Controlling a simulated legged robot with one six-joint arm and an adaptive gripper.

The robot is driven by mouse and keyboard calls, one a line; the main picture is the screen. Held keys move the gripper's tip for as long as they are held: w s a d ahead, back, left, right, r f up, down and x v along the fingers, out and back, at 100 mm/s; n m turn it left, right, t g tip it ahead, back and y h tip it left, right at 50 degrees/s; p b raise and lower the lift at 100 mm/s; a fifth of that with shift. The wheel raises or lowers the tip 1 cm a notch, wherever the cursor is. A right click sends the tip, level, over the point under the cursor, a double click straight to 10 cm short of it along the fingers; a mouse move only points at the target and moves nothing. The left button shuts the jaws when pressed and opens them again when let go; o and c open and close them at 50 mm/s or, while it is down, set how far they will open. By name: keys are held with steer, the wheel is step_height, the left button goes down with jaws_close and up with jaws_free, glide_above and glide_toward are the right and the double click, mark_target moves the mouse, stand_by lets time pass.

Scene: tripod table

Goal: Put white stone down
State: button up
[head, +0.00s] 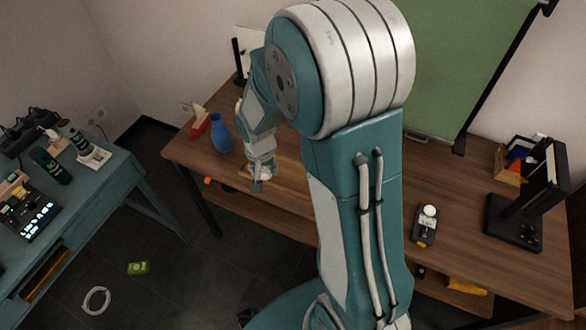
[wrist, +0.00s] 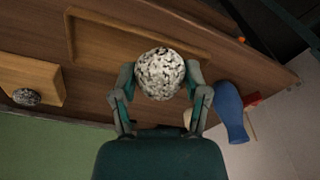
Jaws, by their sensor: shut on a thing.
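My gripper (wrist: 160,88) is shut on a white stone (wrist: 160,72), a round one with dark speckles, in the middle of the wrist view. A wooden tray with a raised rim (wrist: 140,22) lies just beyond the held stone in the wrist view. The gap between stone and tray is hard to judge.
A blue vase (head: 220,133) stands near the gripper; it also shows in the wrist view (wrist: 230,112). A red object (head: 199,123) is beside it. A small device (head: 425,224), a black stand (head: 514,222) and a wooden box (head: 509,165) stand at the right.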

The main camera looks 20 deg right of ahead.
steer(key=s+r+m, duration=0.2)
steer(key=s, duration=0.3)
steer(key=m, duration=0.2)
glide_above(300, 185)
steer(key=shift+h, duration=0.3)
step_height(300, 185, down, 9)
steer(key=shift+r, duration=0.2)
steer(key=f, duration=0.1)
steer(key=d+f, duration=0.2)
steer(key=shift+w+d+f, duration=0.2)
steer(key=shift+w+f, duration=0.1)
steer(key=shift+f, duration=0.3)
steer(key=shift+a+f, duration=0.1)
steer(key=shift+a, duration=0.45)
steer(key=o, duration=0.9)
steer(key=shift+d, duration=0.4)
